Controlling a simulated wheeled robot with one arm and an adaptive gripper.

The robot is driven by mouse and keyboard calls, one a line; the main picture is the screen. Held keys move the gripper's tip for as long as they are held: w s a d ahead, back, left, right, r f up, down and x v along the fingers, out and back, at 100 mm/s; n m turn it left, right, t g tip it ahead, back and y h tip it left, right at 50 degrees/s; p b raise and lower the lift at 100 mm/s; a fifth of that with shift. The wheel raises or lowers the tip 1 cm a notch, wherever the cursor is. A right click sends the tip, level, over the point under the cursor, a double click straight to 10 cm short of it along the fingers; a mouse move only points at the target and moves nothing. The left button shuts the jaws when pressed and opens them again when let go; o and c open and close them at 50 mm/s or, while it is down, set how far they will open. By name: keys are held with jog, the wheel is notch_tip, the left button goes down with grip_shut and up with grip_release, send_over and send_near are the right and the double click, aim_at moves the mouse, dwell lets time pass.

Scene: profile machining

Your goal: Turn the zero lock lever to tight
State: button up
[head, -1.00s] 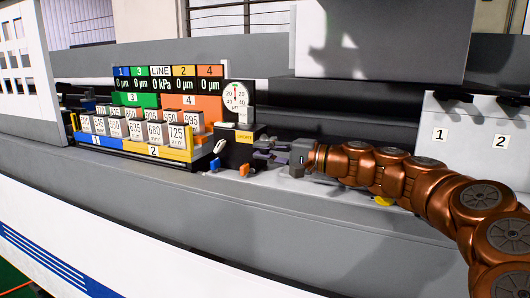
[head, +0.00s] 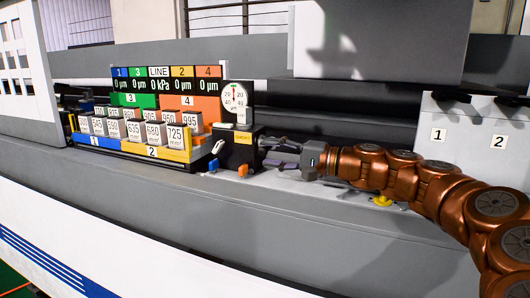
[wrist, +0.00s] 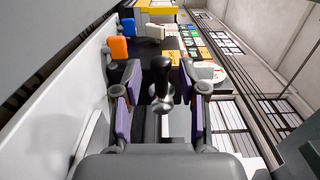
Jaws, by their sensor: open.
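A lever with a black knob (wrist: 162,68) and a metal stem shows in the wrist view between my fingers; I take it as the zero lock lever. My gripper (wrist: 158,103) is open, with one purple-padded finger on each side of the lever and gaps between. In the head view my gripper (head: 272,154) points left at the black gauge box (head: 236,153), close to its right side. The lever is hard to make out there. A round white dial (head: 235,95) stands above the box. The lever's tight mark cannot be read.
An orange lever (head: 243,170), a blue lever (head: 214,166) and a white lever (head: 219,146) sit at the box's front and left. Weight blocks in a yellow and blue tray (head: 180,155) stand farther left. The grey ledge in front is clear.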

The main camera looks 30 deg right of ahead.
jog(key=v, duration=0.9)
jog(key=shift+s, duration=0.1)
jog(key=shift+d, duration=0.1)
